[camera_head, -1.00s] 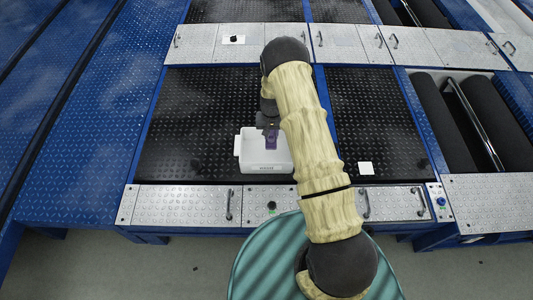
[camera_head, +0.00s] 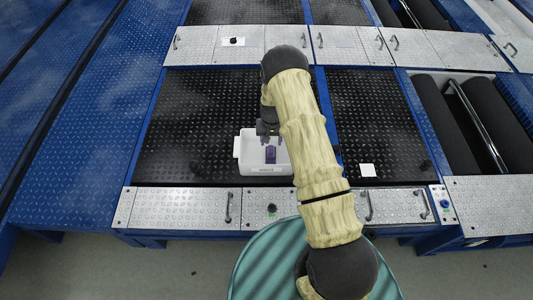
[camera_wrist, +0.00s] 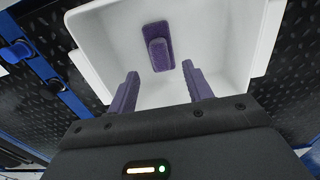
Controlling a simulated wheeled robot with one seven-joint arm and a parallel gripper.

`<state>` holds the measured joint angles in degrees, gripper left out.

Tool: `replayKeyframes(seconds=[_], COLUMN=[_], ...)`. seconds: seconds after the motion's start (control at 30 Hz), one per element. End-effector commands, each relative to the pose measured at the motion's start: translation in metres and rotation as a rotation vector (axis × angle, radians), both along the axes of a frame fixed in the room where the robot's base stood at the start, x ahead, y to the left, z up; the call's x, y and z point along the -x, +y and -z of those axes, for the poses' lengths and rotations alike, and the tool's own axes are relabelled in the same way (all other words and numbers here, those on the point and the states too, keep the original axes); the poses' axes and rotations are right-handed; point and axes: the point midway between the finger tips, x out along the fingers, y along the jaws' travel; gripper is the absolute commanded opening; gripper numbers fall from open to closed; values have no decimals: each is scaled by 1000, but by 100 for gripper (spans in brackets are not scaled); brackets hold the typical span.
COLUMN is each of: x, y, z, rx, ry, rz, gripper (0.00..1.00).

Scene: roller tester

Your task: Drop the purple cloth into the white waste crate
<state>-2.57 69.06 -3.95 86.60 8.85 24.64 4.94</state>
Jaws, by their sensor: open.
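The white waste crate (camera_head: 247,156) stands on the black checkered plate, and its inside fills the upper part of the wrist view (camera_wrist: 215,45). The purple cloth (camera_head: 270,154) lies in the crate, apart from my gripper. In the wrist view the cloth (camera_wrist: 158,46) is a folded purple block against the white inside of the crate. My gripper (camera_head: 267,136) is over the crate. Its two purple-grey fingers (camera_wrist: 161,88) are spread apart with nothing between them. My arm partly hides the crate's right side in the head view.
Silver panels with handles (camera_head: 180,205) run along the front edge. Black rollers (camera_head: 445,125) are at the far right. A blue ramp (camera_head: 85,130) is on the left.

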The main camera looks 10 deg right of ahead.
Motion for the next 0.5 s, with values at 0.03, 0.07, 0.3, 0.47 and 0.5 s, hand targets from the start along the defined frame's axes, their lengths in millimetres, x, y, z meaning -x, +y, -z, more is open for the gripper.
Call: replayKeyframes(seconds=[0.03,0.07,0.3,0.47,0.5], x=[0,0,0,-1,-1], y=[0,0,0,0,0], z=[0,-1,-21,-51,-59], rx=[0,0,0,0,-1], ry=[0,0,-1,-3,-2], rz=[0,0,0,1,1], gripper=[50,50,50,50,50])
